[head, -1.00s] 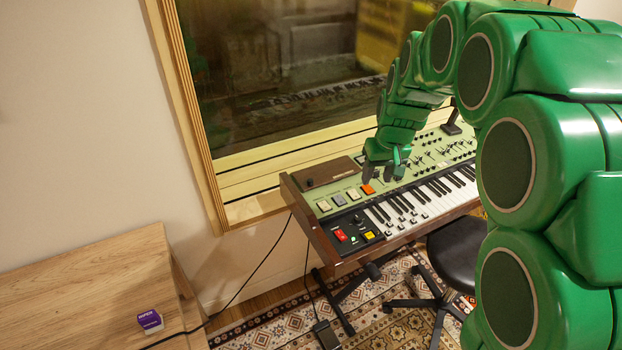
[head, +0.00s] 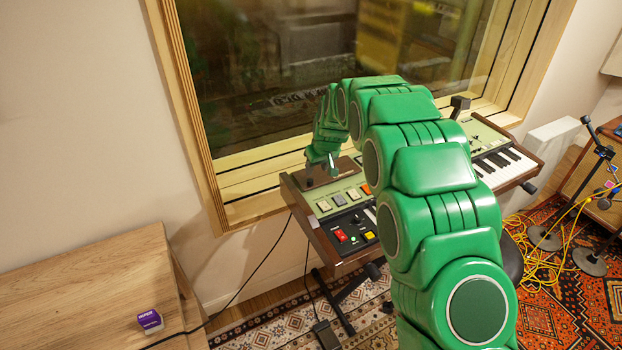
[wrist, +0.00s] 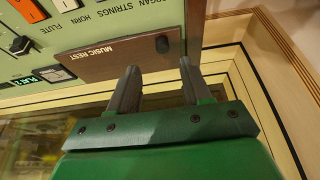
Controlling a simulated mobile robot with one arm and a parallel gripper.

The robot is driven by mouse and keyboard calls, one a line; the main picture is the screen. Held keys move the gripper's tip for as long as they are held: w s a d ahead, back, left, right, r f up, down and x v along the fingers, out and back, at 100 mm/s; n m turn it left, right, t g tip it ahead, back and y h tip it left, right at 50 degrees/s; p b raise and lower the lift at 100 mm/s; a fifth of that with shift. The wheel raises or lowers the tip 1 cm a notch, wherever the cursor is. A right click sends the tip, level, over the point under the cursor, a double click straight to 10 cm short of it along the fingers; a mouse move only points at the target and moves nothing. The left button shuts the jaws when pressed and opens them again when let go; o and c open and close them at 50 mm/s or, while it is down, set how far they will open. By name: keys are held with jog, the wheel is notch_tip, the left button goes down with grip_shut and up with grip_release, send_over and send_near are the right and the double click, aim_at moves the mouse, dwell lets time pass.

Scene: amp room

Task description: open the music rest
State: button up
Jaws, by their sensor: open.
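The music rest (wrist: 115,58) is a brown wooden panel lettered "MUSIC REST" with a dark round knob (wrist: 162,44) near one end, set in the keyboard's green top. It lies flat in the wrist view. In the head view the music rest (head: 345,164) is at the keyboard's back left, partly hidden by my gripper. My gripper (wrist: 158,82) is open and empty. In the wrist view its two fingertips are apart, with the knob just beyond them and between their lines. In the head view my gripper (head: 332,165) is over the panel; I cannot tell whether it touches.
The keyboard (head: 330,235) stands on a stand below a wood-framed window (head: 205,150). My arm hides its middle. A wooden table (head: 90,290) with a purple box (head: 150,321) is at left. Mic stands (head: 590,255) and yellow cables (head: 530,245) are at right.

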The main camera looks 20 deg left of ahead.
aim_at(310, 180)
jog(key=shift+a+x, duration=0.1)
jog(key=shift+x, duration=2.05)
jog(key=shift+a+x, duration=0.15)
jog(key=shift+x, duration=1.95)
jog(key=shift+c, duration=0.3)
grip_shut()
